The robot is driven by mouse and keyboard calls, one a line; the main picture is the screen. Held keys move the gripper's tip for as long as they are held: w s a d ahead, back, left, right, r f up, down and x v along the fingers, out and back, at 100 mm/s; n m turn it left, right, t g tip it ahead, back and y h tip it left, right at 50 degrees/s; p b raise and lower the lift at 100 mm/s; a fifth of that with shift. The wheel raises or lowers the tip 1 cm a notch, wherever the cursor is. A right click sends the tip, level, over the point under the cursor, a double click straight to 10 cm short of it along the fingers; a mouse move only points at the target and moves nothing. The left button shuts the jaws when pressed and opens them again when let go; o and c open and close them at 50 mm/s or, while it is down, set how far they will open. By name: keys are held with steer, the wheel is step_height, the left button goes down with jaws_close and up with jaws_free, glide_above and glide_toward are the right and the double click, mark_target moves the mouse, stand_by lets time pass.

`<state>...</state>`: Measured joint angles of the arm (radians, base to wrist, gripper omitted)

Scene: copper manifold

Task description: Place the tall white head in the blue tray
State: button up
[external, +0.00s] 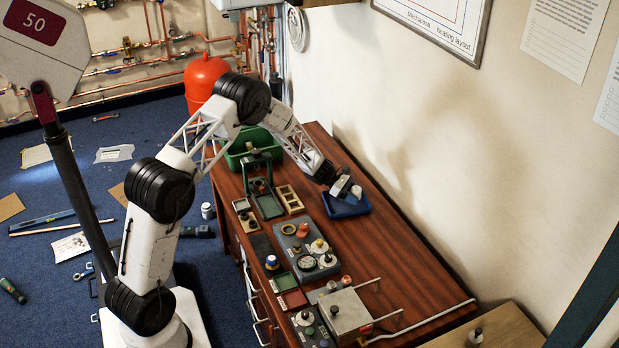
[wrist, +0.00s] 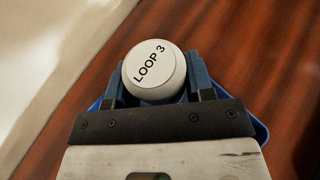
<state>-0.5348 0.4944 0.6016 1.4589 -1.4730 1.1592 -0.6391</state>
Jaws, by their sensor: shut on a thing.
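The tall white head (wrist: 154,71) is between the two fingers of my gripper (wrist: 156,88) in the wrist view. Its round top reads "LOOP 3" and faces the camera. My gripper is shut on it. The blue tray (wrist: 259,131) shows around and beneath the gripper, mostly hidden by it. In the external view my gripper (external: 346,187) is over the blue tray (external: 347,211) on the wooden bench. I cannot tell whether the head touches the tray floor.
A green bin (external: 236,157) stands at the back left of the bench. A wooden frame (external: 290,199) and grey panels with knobs (external: 307,249) lie left of and in front of the tray. A metal box (external: 345,315) is at the near end. Bare wood lies right of the panels.

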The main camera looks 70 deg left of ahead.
mark_target(356, 207)
steer(key=shift+w, duration=0.25)
steer(key=shift+w+a+f, duration=0.1)
steer(key=shift+f, duration=1.7)
steer(key=shift+f, duration=0.15)
steer(key=o, duration=0.7)
steer(key=shift+a+r, duration=0.15)
steer(key=shift+r, duration=0.05)
steer(key=v, duration=1.1)
steer(key=shift+s+a+r, duration=0.1)
steer(key=shift+s+a, duration=0.15)
steer(key=shift+s, duration=0.05)
